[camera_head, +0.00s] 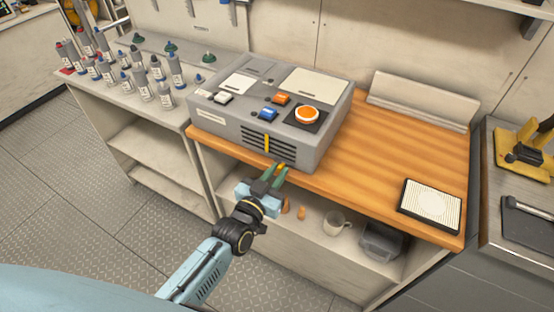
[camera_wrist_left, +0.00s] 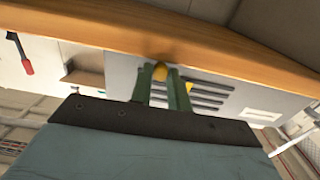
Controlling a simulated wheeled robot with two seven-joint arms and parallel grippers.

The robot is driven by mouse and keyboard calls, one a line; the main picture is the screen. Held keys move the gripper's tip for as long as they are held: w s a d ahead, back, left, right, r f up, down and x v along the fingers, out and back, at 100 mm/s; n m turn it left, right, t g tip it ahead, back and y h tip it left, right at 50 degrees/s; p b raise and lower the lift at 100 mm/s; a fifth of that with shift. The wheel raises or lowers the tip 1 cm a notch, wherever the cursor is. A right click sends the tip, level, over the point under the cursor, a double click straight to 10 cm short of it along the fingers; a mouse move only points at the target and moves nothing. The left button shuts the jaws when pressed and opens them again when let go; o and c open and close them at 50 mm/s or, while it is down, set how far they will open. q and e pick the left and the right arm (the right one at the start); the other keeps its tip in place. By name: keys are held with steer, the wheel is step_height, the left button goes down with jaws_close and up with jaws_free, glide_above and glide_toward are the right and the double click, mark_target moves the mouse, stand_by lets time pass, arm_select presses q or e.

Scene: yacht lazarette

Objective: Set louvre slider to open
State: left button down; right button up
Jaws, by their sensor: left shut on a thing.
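The grey control box (camera_head: 320,146) stands on the wooden counter, with dark louvre slots (camera_head: 284,149) low on its front. A yellow upright strip (camera_head: 267,142) crosses the slots; it also shows in the left wrist view (camera_wrist_left: 189,88). My left gripper (camera_head: 279,172) is at the box's lower front edge, its green fingers shut on a small yellow knob (camera_wrist_left: 160,71), which appears to be the louvre slider's handle. The fingers hide most of the knob. My right gripper is not in view.
An orange round button (camera_head: 307,115) and blue and orange switches are on the box top. Several bottles (camera_head: 144,86) stand on the left bench. A white filter panel (camera_head: 431,204) lies on the counter's right. A mug (camera_head: 335,223) sits on the shelf below.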

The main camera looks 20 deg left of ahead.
arm_select(q)
steer(key=c, duration=1.3)
jaws_free()
steer(key=shift+c, duration=0.2)
steer(key=shift+s, duration=0.1)
steer(key=s+a, duration=0.2)
steer(key=s, duration=1.1)
steer(key=shift+a+p, duration=0.2)
steer(key=shift+p, duration=0.25)
steer(key=s+a+f+g+y, duration=0.1)
steer(key=s+f+g, duration=0.35)
steer(key=f, duration=0.85)
steer(key=s+a+f+g, duration=0.1)
steer(key=s+f+g, duration=0.35)
steer(key=f, duration=0.85)
steer(key=s+a+f+g, duration=0.2)
steer(key=s+f, duration=0.2)
steer(key=s, duration=0.3)
steer(key=s+a+f+g+y, duration=0.1)
steer(key=s+f+g, duration=0.2)
steer(key=s, duration=0.5)
steer(key=s+a+f+g+y, duration=0.1)
steer(key=s+a+f+g, duration=0.1)
steer(key=s+f, duration=0.4)
steer(key=shift+s+a+g, duration=0.3)
steer(key=shift+s, duration=0.5)
